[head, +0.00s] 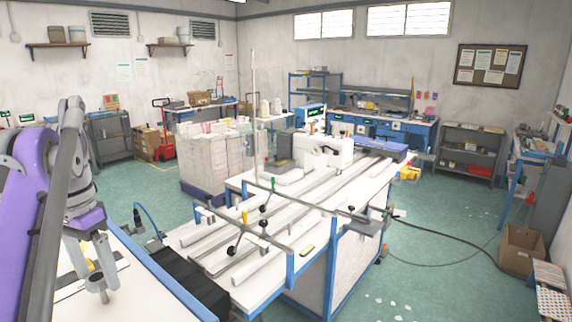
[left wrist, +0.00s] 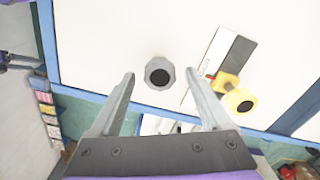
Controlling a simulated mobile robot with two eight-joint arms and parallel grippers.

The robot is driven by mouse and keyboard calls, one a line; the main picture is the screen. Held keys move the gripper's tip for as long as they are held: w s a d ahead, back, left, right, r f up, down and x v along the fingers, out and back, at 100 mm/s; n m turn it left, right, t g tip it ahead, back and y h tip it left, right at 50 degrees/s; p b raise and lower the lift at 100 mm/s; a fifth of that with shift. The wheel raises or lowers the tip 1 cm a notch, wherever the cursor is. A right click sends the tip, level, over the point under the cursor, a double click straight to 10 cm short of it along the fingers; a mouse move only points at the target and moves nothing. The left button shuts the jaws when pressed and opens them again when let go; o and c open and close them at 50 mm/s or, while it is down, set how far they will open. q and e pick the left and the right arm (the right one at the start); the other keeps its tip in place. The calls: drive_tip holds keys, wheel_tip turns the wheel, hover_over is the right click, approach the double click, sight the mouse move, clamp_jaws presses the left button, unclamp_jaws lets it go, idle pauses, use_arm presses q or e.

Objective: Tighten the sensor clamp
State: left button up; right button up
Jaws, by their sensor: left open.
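My left gripper (head: 97,288) points down over the white table at the lower left of the head view. In the left wrist view the left gripper (left wrist: 160,78) is open, its two fingers apart. A yellow piece (left wrist: 237,100) with a black round centre lies right of the right finger. I cannot tell which part is the sensor clamp. My right gripper is not in view.
A flat white and dark grey plate (left wrist: 225,58) lies beside the yellow piece. A blue frame edge (left wrist: 285,118) borders the white tabletop. In the head view a long table with rails (head: 290,225) and a white sewing machine (head: 325,150) stands to the right.

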use_arm(q)
drive_tip(key=shift+r, duration=1.05)
drive_tip(key=n, duration=0.3)
drive_tip(key=shift+n, duration=0.4)
drive_tip(key=n, duration=0.8)
drive_tip(key=shift+n, duration=0.3)
drive_tip(key=n, duration=0.4)
drive_tip(key=shift+n, duration=0.4)
drive_tip(key=shift+f, duration=0.1)
